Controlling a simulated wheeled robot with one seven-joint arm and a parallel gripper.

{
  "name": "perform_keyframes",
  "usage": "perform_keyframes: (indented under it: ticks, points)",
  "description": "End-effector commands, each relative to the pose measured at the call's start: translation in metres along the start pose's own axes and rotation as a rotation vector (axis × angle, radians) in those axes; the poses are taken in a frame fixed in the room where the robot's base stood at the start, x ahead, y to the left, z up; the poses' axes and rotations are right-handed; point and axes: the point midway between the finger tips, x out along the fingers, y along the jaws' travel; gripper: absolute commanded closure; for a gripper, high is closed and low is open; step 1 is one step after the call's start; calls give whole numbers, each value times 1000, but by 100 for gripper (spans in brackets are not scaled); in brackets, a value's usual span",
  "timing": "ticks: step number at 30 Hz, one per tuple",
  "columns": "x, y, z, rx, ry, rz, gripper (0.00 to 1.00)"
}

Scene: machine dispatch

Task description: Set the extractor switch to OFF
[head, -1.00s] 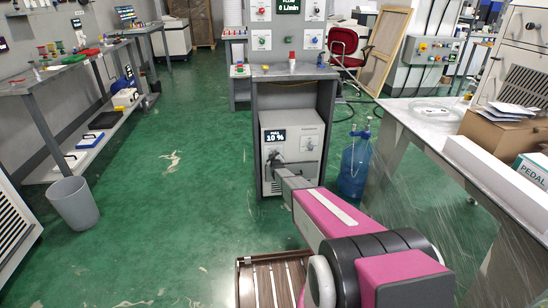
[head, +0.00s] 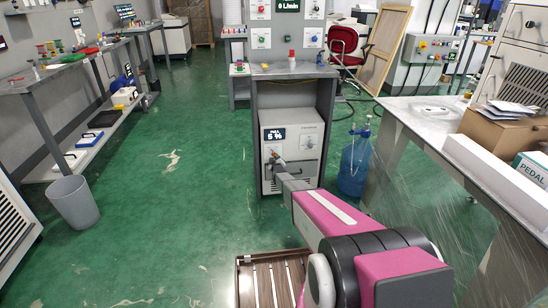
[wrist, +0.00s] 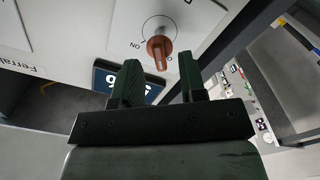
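I cannot tell exactly which label the knob points to. In the head view, the white extractor unit (head: 311,163) stands inside a grey bench. Its display (head: 276,135) reads 5 %. My gripper at its front hides part of the panel below the display.
A second knob (head: 307,142) is on the unit's right side. A blue water bottle (head: 354,165) stands on the floor right of the bench. A red-topped item (head: 292,59) sits on the bench top. Green floor to the left is clear, up to a grey bin (head: 73,201).

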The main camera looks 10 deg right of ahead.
Motion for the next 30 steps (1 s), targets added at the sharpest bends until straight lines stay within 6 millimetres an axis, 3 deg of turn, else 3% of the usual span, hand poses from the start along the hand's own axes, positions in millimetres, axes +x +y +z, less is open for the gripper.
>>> perform_keyframes:
  ticks: [3,9,23,26,30]
  points:
    - [-28,1,-2,0,0,0,62]
    - [-53,0,-1,-1,0,0,62]
    - [-61,2,-3,8,-17,-13,62]
    - [-74,8,-11,33,-69,-48,62]
    - [-109,18,-25,96,-203,-133,62]
